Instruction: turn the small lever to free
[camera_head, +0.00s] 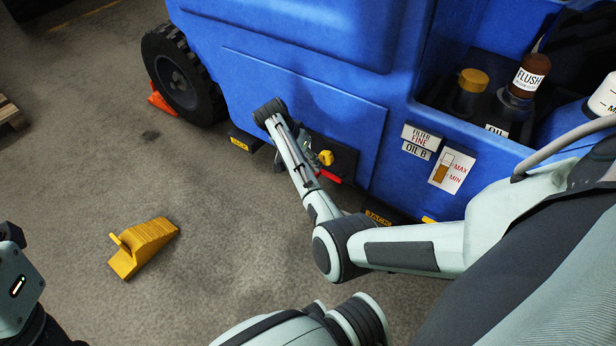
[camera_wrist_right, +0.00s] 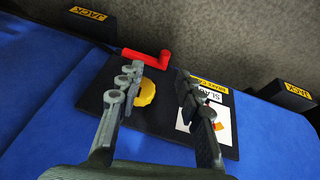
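A red lever (camera_wrist_right: 150,55) with a bent end sits at the edge of a black plate (camera_wrist_right: 168,142) on the blue vehicle. It also shows in the head view (camera_head: 329,176), below a yellow knob (camera_head: 326,157). In the right wrist view the yellow knob (camera_wrist_right: 147,92) lies partly behind one finger. One fingertip overlaps the red lever's end; contact cannot be told. My left gripper's fingers are out of view.
The blue vehicle (camera_head: 300,85) fills the upper right, with a black wheel (camera_head: 183,80). A recess at right holds bottles, including a brown FLUSH bottle (camera_head: 531,75). A yellow wedge chock (camera_head: 145,246) lies on the concrete floor. The floor around it is clear.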

